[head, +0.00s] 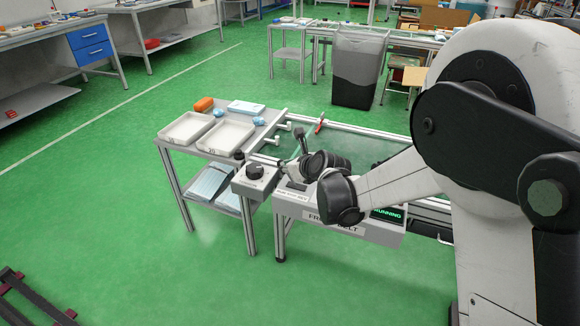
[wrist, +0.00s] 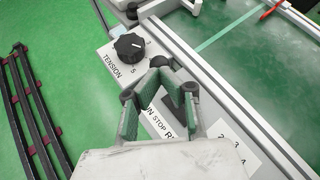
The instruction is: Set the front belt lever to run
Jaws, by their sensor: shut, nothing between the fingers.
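The front belt's control panel carries a "FRONT BELT" label (head: 335,222), partly covered by my arm in the head view. A lit green display (head: 388,214) at its right end shows the word "RUNNING", its left part hidden. In the wrist view a "RUN STOP R.." label (wrist: 155,120) shows between my fingers. A black ball knob (wrist: 157,61), apparently the lever's end, sits just beyond my fingertips; its shaft is hidden, so I cannot tell its position or contact. My gripper (wrist: 162,76) is shut and empty, over the panel. In the head view the gripper is partly hidden.
A black TENSION dial (wrist: 129,46) stands left of the knob; it also shows in the head view (head: 255,171). The green belt (head: 355,146) lies behind the panel. A side table with white trays (head: 188,129) stands left.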

